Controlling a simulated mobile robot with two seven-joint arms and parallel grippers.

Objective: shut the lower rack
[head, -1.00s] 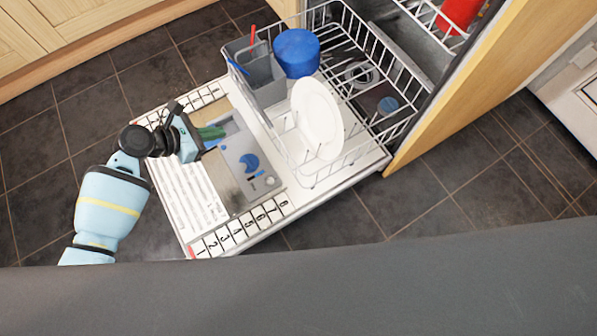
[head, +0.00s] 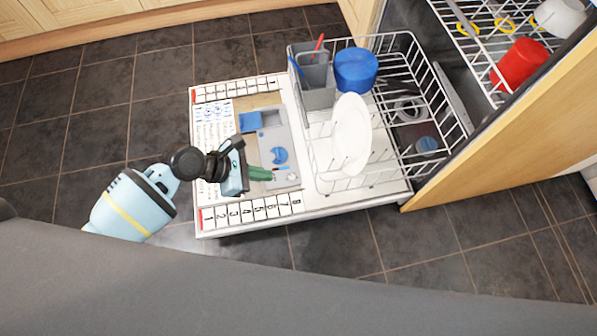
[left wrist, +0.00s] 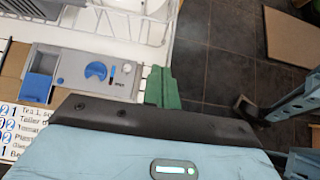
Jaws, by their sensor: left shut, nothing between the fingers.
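The lower rack (head: 325,185) is a white wire basket, pulled partly out over the open dishwasher door (head: 222,92). It holds a white plate (head: 351,135), a blue bowl-like item (head: 356,69) and a grey cutlery basket (head: 315,98). My left gripper (head: 268,174) is shut and empty above the door, left of the rack's front side and apart from it in the head view. Its green fingers (left wrist: 161,88) also show in the left wrist view, with part of the white rack (left wrist: 120,22) beyond.
The upper rack (head: 468,40) holds a red cup (head: 519,64) and a white bowl (head: 560,17). A wooden panel (head: 500,125) stands right of the lower rack. Dark floor tiles (head: 130,110) are clear left of the door. A grey surface crosses the bottom.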

